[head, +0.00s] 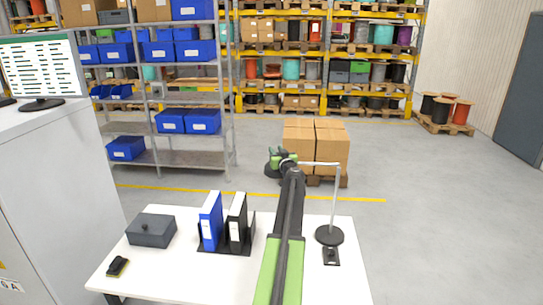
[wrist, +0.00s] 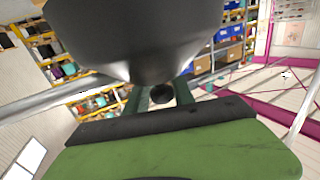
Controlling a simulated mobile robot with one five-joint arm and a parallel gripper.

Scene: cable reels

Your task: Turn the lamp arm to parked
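The desk lamp stands at the right of the white table, with a round dark base (head: 329,236), an upright silver pole (head: 337,195) and a thin arm (head: 318,163) reaching left. Its head is largely hidden around my gripper (head: 279,158) in the head view. In the wrist view a large dark rounded shape, apparently the lamp head (wrist: 135,35), fills the top. My gripper (wrist: 160,96) has its green fingers apart, with a small dark ball (wrist: 162,94) between them. Contact cannot be made out. A small dark plate (head: 331,256) lies in front of the base.
Cardboard boxes (head: 315,148) stand on a pallet behind. Shelving (head: 150,95) is at the left; open floor lies right.

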